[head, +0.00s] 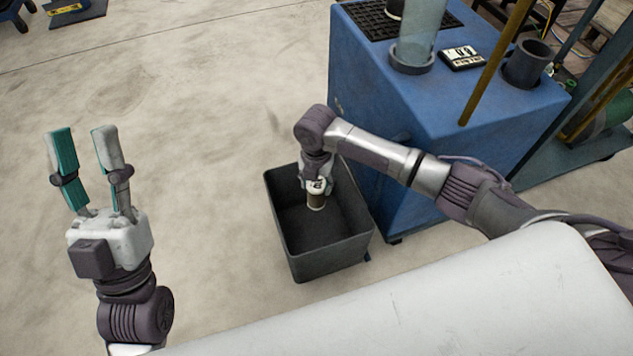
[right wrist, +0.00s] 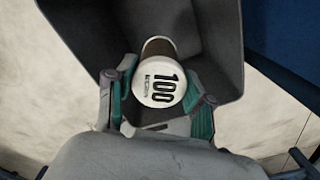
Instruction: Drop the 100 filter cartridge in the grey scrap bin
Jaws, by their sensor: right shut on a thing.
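The 100 filter cartridge (right wrist: 159,84) has a white end marked 100 and a brown body. It also shows small in the head view (head: 316,197). My right gripper (right wrist: 160,95) is shut on it and holds it over the opening of the grey scrap bin (head: 341,250). The bin's dark walls surround the cartridge in the right wrist view (right wrist: 212,45). The visible bin floor looks empty; part is hidden by my right arm. My left gripper (head: 84,150) is open and empty, over bare floor left of the bin.
A blue machine cabinet (head: 430,130) stands right beside the bin, with a clear cylinder (head: 422,35), a small display (head: 462,57) and a dark cup (head: 528,64) on top. A yellowish pole (head: 495,65) rises there. The floor left of the bin is clear.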

